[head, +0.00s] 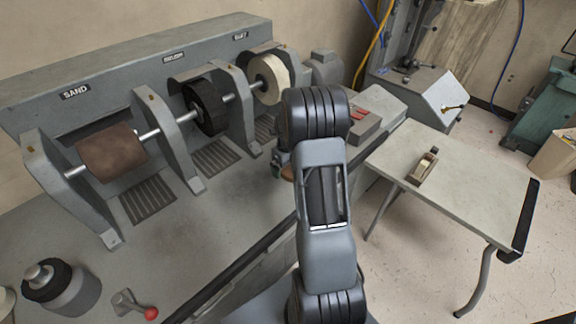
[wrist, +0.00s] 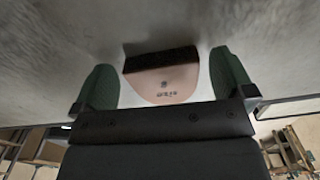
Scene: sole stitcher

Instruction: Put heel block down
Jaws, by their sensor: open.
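The heel block (wrist: 165,84), a tan rounded piece with small dark print and a black strip along one edge, sits between my fingertips in the wrist view. My gripper (wrist: 164,80) has its two green-padded fingers spread, with a gap visible on each side of the block. The block appears to rest on the grey surface. In the head view my arm hides most of my gripper; only a bit of green finger and a sliver of the brown block (head: 288,173) show near the bench's right edge.
The grey bench (head: 190,235) carries a machine with a brown sanding drum (head: 112,158), a black brush wheel (head: 208,107) and a pale buff wheel (head: 268,80). A red-knobbed lever (head: 133,305) is front left. A side table (head: 465,190) at right holds a small tool (head: 424,166).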

